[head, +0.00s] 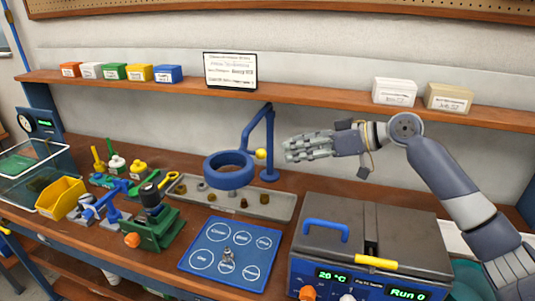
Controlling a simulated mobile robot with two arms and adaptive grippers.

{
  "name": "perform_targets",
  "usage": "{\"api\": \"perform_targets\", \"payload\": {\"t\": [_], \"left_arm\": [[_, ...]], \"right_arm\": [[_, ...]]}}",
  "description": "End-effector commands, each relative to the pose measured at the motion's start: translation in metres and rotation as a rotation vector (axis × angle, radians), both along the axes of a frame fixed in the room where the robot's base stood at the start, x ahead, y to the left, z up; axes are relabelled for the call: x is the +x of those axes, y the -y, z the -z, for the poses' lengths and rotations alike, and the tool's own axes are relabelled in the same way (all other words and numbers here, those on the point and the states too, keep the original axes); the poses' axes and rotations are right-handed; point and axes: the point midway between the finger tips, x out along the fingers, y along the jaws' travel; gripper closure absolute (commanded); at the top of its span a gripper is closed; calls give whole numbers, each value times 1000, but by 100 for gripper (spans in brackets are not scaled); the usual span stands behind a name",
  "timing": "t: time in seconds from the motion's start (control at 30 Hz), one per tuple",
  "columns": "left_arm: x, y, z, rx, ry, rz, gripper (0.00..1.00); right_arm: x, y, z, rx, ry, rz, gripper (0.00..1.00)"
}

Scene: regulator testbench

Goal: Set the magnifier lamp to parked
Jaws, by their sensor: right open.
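The magnifier lamp (229,179) is a blue ring head on a jointed blue arm (269,130) that rises from a post at the back of the bench. Its ring hangs over the long parts tray, left of the post. A yellow knob (260,154) sits on the lamp beside the post. My right gripper (291,149) is open and empty, just right of the lamp's post, with its fingers pointing left. It looks apart from the lamp, though the exact depth gap is hard to judge. My left gripper is not in view.
A grey parts tray (285,207) lies below the lamp. A blue mat (204,275) with labelled circles lies in front. A dark test box (334,235) with a blue handle stands front right. A green vise (153,232) and a yellow bin (62,196) stand left. A wooden shelf (300,94) runs above.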

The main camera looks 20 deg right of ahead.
Motion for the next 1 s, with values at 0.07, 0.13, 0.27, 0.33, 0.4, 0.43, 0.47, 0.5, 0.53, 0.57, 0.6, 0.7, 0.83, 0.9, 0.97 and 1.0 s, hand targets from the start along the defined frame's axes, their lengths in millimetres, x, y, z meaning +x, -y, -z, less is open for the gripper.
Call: {"api": "perform_targets", "payload": {"t": [0.07, 0.13, 0.27, 0.33, 0.4, 0.43, 0.47, 0.5, 0.53, 0.57, 0.6, 0.7, 0.83, 0.9, 0.97, 1.0], "left_arm": [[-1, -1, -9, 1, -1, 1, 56], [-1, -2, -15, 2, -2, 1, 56], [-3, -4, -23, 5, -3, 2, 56], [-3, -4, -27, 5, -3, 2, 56], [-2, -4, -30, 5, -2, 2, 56], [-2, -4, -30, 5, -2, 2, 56], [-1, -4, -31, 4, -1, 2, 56], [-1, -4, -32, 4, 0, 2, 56], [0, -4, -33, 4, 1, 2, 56], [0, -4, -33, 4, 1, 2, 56], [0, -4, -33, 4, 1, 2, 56], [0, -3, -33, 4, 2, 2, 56], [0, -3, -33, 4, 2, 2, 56], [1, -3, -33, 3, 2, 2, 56], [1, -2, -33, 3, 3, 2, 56], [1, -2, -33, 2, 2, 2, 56]], "right_arm": [[8, -12, 1, 1, -1, -5, 56], [17, -22, 6, 3, -2, -4, 56], [32, -39, 16, 2, -2, -3, 56], [39, -48, 21, 1, -2, -3, 56], [45, -54, 25, 2, -3, -2, 56], [47, -56, 27, 1, -2, -2, 56], [49, -58, 28, 1, -2, -2, 56], [51, -61, 30, 1, 0, -2, 56], [52, -62, 30, 0, 1, -1, 56], [53, -63, 31, -1, 0, -1, 56], [54, -64, 32, -1, 0, -1, 56], [55, -65, 34, -2, -1, -2, 56], [55, -65, 34, -2, -1, -2, 56], [55, -65, 34, -2, -1, -2, 58], [55, -65, 34, -2, -1, -2, 72], [55, -65, 34, -2, -1, -2, 81]]}}
